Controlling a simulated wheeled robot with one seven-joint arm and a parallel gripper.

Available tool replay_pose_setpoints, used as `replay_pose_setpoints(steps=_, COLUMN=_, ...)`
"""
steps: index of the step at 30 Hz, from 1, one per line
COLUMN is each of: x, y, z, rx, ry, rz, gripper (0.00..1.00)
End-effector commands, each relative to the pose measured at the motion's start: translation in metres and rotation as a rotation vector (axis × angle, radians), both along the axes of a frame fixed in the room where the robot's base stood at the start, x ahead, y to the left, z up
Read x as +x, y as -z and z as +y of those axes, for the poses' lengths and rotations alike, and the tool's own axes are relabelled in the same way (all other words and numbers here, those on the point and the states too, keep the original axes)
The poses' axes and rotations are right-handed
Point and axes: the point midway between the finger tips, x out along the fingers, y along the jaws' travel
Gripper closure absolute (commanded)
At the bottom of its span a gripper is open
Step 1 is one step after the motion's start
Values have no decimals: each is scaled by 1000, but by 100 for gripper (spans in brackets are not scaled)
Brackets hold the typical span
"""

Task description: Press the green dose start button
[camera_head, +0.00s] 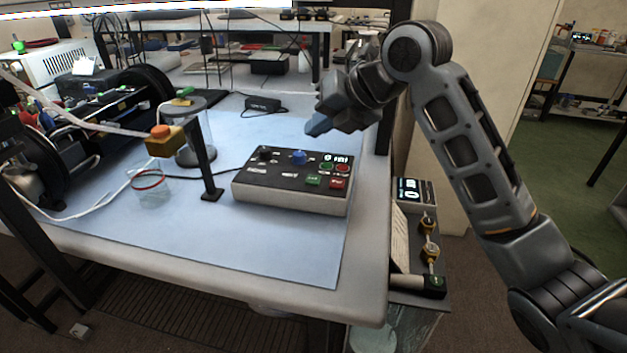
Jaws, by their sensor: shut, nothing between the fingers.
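A control box (290,197) with a dark top and pale sides sits on the blue mat. A green rectangular button (314,180) is near its front edge, left of a red rectangular button (337,183). Behind them are a green-ringed round part (326,166) and a red-ringed one (343,168). The button labels are too small to read. My gripper (317,126) is shut and empty, above and behind the box, apart from it, with its tips pointing down to the left. No button is hidden by it.
A blue knob (299,157) stands up from the box top. A black post with a yellow block and orange button (161,133) stands to the left. A clear cylinder on a stand (194,135) is behind it. The mat (270,247) is clear in front.

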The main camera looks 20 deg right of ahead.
Motion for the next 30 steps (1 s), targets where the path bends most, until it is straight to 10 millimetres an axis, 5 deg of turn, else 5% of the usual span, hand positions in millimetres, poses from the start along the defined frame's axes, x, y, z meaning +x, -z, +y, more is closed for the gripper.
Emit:
replay_pose_setpoints(steps=15, x=0, y=69, z=0, rx=0, ry=0, rz=0, gripper=100)
replay_pose_setpoints(steps=30, x=0, y=75, z=0, rx=0, ry=1, rz=-1, gripper=100)
